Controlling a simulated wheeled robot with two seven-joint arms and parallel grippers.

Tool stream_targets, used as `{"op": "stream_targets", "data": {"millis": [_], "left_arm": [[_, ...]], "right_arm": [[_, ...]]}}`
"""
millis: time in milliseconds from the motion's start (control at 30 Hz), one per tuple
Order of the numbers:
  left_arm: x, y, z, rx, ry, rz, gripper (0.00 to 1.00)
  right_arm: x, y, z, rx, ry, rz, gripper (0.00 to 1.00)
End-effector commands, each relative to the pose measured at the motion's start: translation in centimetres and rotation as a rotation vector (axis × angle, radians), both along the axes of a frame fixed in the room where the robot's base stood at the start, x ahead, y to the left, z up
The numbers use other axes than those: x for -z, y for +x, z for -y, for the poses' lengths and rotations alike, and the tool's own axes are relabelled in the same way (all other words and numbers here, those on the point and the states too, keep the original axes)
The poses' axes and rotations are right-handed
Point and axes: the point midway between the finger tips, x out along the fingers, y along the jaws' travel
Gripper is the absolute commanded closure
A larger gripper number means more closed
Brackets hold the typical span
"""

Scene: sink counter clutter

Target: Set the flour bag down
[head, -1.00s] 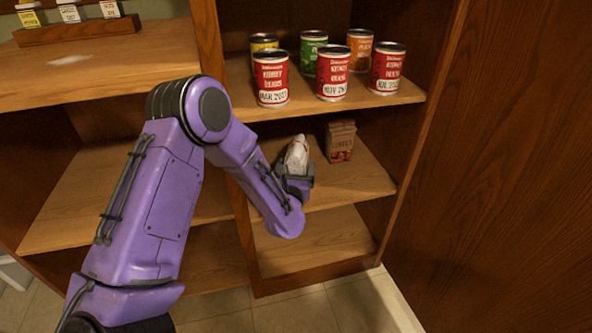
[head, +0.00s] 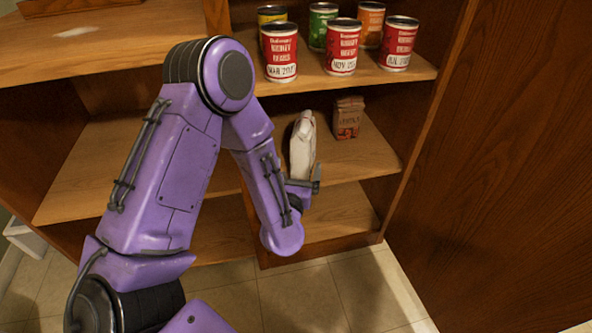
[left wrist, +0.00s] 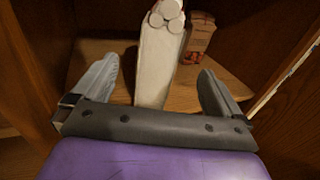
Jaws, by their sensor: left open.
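The white flour bag (head: 302,146) stands upright on the middle shelf (head: 375,160) of the cabinet, near its front edge. In the left wrist view the bag (left wrist: 158,62) shows edge-on, with its pale round bottom or top details at the upper end. My left gripper (head: 303,188) is in front of the bag and low. Its two grey fingers (left wrist: 157,82) are spread wide, one on each side of the bag, with clear gaps. The bag's lower part is hidden by my gripper in the head view. My right gripper is not in view.
A brown paper packet (head: 347,118) stands to the right of the bag on the same shelf. Several cans (head: 342,47) stand on the shelf above. A wooden cabinet door or side panel (head: 490,170) is at the right. The shelf's right end is clear.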

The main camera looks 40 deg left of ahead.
Motion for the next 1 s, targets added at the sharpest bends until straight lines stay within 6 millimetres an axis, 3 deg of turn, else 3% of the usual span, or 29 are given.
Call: {"op": "stream_targets", "data": {"millis": [300, 367, 467, 567, 700, 800, 900, 1000], "left_arm": [[0.4, -1.4, 0.7, 0.003, 0.022, -0.023, 0.00], [1.7, -1.8, 0.8, 0.020, 0.105, -0.109, 0.00], [6.4, -3.7, 1.6, 0.111, 0.420, -0.420, 0.00], [12.9, -7.8, 2.3, 0.328, 0.886, -0.840, 0.00], [20.6, -15.9, 2.7, 0.823, 1.522, -1.291, 0.00], [23.9, -21.6, 2.7, 1.227, 1.869, -1.428, 0.00], [25.5, -25.7, 2.6, 1.548, 2.083, -1.436, 0.00], [26.1, -27.6, 2.5, 1.717, 2.180, -1.408, 0.00]], "right_arm": [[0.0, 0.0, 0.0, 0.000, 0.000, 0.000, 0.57], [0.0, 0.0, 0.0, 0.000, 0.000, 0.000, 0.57], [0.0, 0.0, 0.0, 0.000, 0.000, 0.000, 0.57], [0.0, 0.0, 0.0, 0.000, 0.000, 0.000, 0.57], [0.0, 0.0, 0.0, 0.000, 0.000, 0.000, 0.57], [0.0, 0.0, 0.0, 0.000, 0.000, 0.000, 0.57], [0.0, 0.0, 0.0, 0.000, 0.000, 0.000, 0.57], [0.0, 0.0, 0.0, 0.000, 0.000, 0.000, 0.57]]}}
